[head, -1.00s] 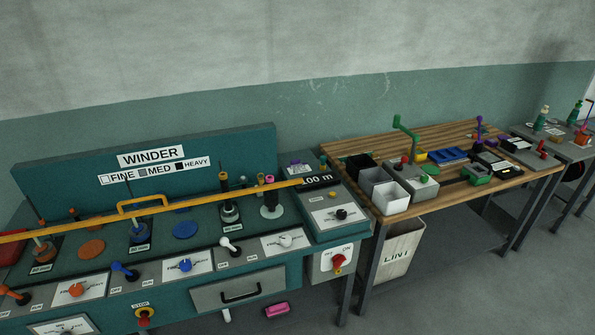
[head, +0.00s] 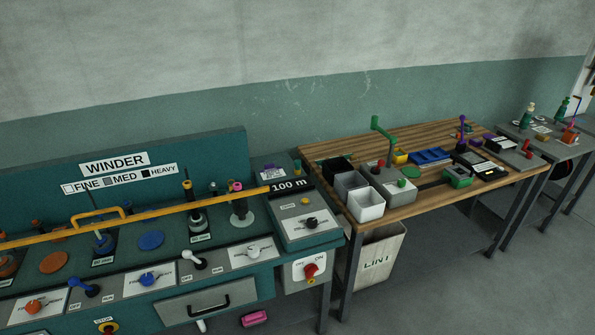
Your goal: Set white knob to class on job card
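The white knob (head: 253,251) sits on a pale dial plate at the right end of the sloped front of the teal winder (head: 200,160). The lettering around it is too small to read, so I cannot tell its setting. A white-tipped lever (head: 194,258) stands on the panel just left of it. The winder's sign (head: 119,179) shows FINE, MED and HEAVY with white, grey and black squares. I cannot pick out a job card for certain. Neither of my grippers is in view.
A yellow bar (head: 170,210) runs across the winder above the spindles. A blue knob (head: 147,279) and an orange knob (head: 33,306) are further left. A red switch (head: 311,270) is on the right end. A wooden bench (head: 330,148) with bins stands right. Grey floor is clear in front.

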